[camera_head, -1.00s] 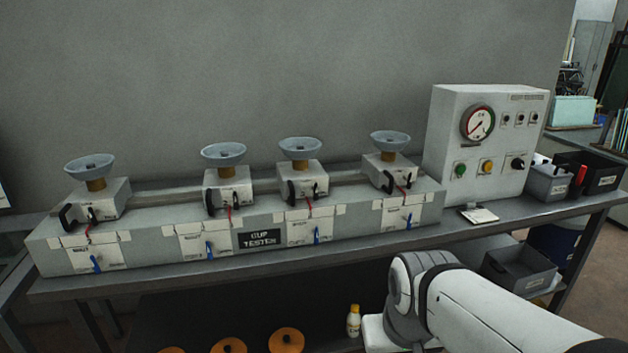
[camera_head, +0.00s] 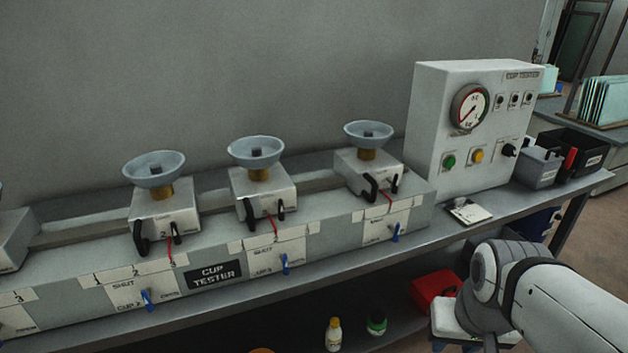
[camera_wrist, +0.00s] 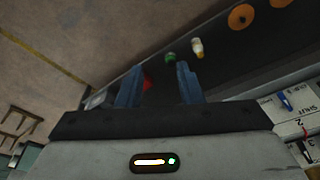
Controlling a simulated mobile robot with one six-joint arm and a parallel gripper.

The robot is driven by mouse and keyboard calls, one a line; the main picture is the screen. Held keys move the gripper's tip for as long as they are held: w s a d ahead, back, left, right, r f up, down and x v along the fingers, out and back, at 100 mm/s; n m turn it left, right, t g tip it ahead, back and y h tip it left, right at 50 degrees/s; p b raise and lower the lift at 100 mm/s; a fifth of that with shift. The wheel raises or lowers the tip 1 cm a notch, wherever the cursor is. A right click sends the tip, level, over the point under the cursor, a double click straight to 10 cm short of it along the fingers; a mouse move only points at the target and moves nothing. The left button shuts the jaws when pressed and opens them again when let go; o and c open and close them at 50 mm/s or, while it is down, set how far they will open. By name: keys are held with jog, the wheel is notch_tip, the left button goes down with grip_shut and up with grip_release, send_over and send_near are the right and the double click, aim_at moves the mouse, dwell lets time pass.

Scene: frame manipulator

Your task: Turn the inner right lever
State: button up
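The cup tester bench (camera_head: 60,290) carries a row of cup stations, each with a small blue lever on the front between SHUT and OPEN labels. The inner right blue lever (camera_head: 285,264) hangs roughly upright below the third station (camera_head: 262,196). The inner left blue lever (camera_head: 147,299) and outer right blue lever (camera_head: 395,232) also show. My gripper (camera_wrist: 158,82) is open and empty in the wrist view, its two blue fingers apart.
A gauge box (camera_head: 435,130) stands at the right end of the bench, with a notepad (camera_head: 468,211) in front. Dark bins (camera_head: 585,150) sit beyond it. A white bottle (camera_head: 333,334), green-capped jar (camera_head: 376,323) and red box (camera_head: 432,290) are on the lower shelf.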

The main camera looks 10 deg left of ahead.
jog(key=w+a+f+n+t+b, duration=0.2)
jog(key=w+t, duration=0.2)
jog(key=w, duration=0.7)
jog(key=n+t+y+b, duration=0.5)
jog(key=n+t+y, duration=0.2)
jog(key=y, duration=0.5)
send_near(282, 207)
jog(key=x, duration=0.4)
jog(key=shift+p+x, duration=0.35)
jog(key=shift+x, duration=3)
jog(key=shift+c, duration=0.2)
